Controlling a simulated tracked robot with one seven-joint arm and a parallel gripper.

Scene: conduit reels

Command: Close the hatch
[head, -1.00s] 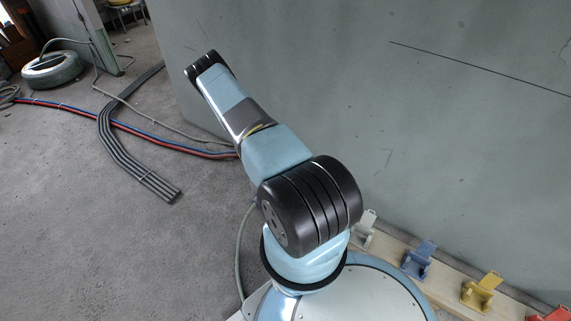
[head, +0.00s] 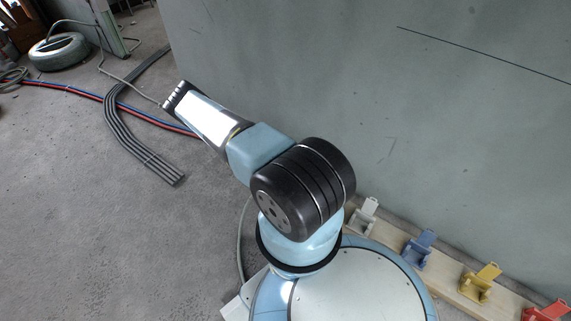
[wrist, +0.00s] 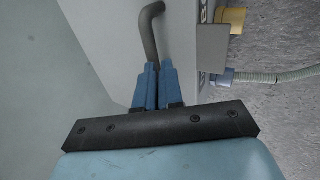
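In the wrist view a pale grey-white panel (wrist: 106,38), which appears to be the hatch, fills the upper middle. A bent grey-brown bar handle (wrist: 149,38) stands in front of it. The two blue fingers of my gripper (wrist: 158,66) are close together, with the lower end of the bar running in between their tips; they appear shut on it. How far the hatch stands open cannot be told. In the head view my arm reaches to the upper left; my gripper and the hatch do not show there.
A grey box edge with a yellow fitting (wrist: 231,20) and a ribbed hose (wrist: 268,77) lies right in the wrist view. In the head view a large wall (head: 380,110) stands right, colored brackets (head: 419,247) line its foot, and cables (head: 135,130) cross the floor.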

